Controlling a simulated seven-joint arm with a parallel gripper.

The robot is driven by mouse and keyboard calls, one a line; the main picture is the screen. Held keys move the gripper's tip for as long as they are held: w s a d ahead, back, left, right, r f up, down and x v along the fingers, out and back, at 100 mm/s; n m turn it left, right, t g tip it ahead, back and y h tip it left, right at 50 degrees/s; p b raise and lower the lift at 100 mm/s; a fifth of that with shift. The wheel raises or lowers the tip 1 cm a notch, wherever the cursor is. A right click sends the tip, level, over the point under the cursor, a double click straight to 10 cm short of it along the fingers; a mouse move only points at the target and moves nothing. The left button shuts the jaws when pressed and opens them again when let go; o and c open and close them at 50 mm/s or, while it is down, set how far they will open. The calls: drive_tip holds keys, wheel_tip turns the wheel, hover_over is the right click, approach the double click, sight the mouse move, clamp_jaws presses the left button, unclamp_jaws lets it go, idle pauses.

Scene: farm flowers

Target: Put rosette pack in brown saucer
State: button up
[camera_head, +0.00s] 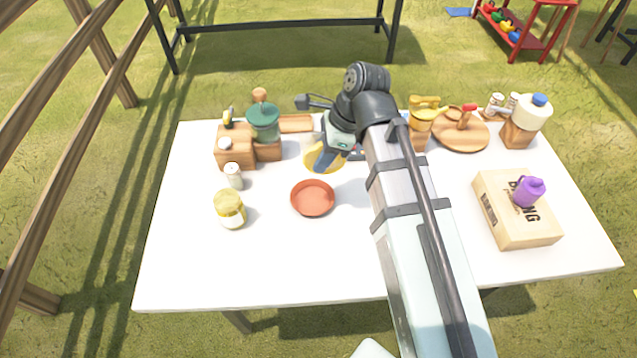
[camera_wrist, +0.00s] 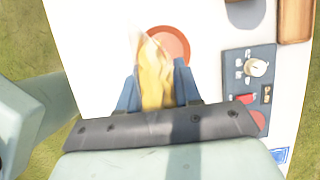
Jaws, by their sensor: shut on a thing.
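The rosette pack (camera_wrist: 156,75) is a yellow pack with a pale, clear-looking end, seen in the wrist view between my blue fingers. My gripper (camera_wrist: 158,88) is shut on it. In the head view my gripper (camera_head: 322,162) is over the back middle of the white table, with yellow showing beside the fingers. The brown saucer (camera_head: 313,198) is a round reddish-brown dish on the table, in front of my gripper. It looks empty in the head view. In the wrist view the pack's end partly covers the saucer (camera_wrist: 181,42). The pack's height above the table is unclear.
A yellow-lidded jar (camera_head: 230,209) and a small white shaker (camera_head: 233,176) stand left of the saucer. A green-lidded container (camera_head: 264,122) is behind them. The table's front left is clear.

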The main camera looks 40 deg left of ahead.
drive_tip(key=shift+f, duration=4.25)
drive_tip(key=shift+f, duration=0.2)
drive_tip(key=o, duration=1)
drive_tip(key=shift+r, duration=0.35)
drive_tip(key=v, duration=1.1)
drive_tip(key=shift+w+d+r, duration=0.1)
drive_tip(key=shift+d+r, duration=0.05)
drive_tip(key=shift+r, duration=0.2)
